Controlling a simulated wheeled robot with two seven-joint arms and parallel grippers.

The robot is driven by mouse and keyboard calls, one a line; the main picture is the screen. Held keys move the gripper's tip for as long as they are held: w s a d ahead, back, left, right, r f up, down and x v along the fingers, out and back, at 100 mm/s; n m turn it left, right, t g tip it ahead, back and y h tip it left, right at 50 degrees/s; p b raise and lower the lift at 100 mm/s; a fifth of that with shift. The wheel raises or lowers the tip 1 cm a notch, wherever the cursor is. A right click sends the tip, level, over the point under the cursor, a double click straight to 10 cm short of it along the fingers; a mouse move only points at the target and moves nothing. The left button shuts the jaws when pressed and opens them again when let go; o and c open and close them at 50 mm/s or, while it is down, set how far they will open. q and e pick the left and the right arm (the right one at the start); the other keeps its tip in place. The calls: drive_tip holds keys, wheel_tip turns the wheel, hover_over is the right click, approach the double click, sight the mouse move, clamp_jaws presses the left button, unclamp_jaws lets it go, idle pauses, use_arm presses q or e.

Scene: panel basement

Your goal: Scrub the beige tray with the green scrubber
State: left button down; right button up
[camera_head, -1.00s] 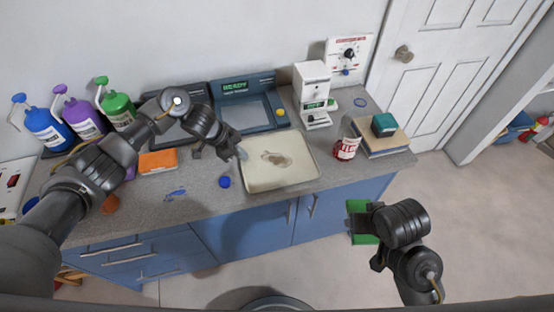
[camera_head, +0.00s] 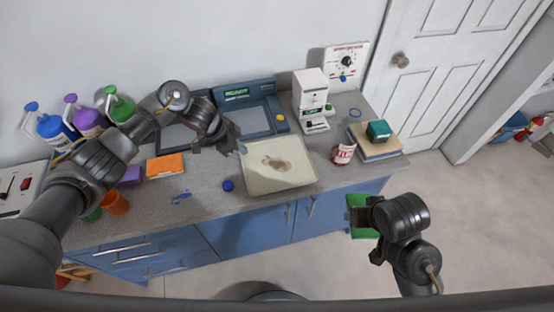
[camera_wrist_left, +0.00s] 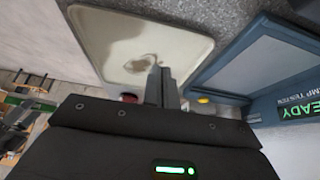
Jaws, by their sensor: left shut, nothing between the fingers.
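The beige tray (camera_head: 262,183) lies on the counter and has a brownish stain (camera_head: 277,163) near its middle. The tray also shows in the left wrist view (camera_wrist_left: 185,22), stain included. My left gripper (camera_head: 240,148) is at the tray's far left corner, shut and empty; its fingers (camera_wrist_left: 162,86) stand together in front of the tray in the left wrist view. Whether they touch the rim I cannot tell. The green scrubber (camera_head: 362,232) is in my right gripper (camera_head: 358,215), held out in front of the counter, apart from the tray. The gripper's dark fingers hide its middle.
A blue round object (camera_head: 228,185) lies left of the tray. A red-and-white can (camera_head: 343,154) and a stack of books (camera_head: 378,147) stand to the right. A tester marked READY (camera_head: 251,113) and a white machine (camera_head: 310,97) are behind. Bottles (camera_head: 88,120) stand far left.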

use_arm(q)
drive_tip(key=shift+r, duration=0.1)
drive_tip(key=shift+a+r, duration=0.2)
drive_tip(key=shift+r, duration=0.05)
use_arm(e)
drive_tip(key=shift+f, duration=0.1)
use_arm(q)
drive_tip(key=b+v, duration=0.2)
drive_tip(key=v, duration=0.9)
drive_tip(key=shift+r, duration=0.2)
use_arm(e)
drive_tip(key=shift+f, duration=0.8)
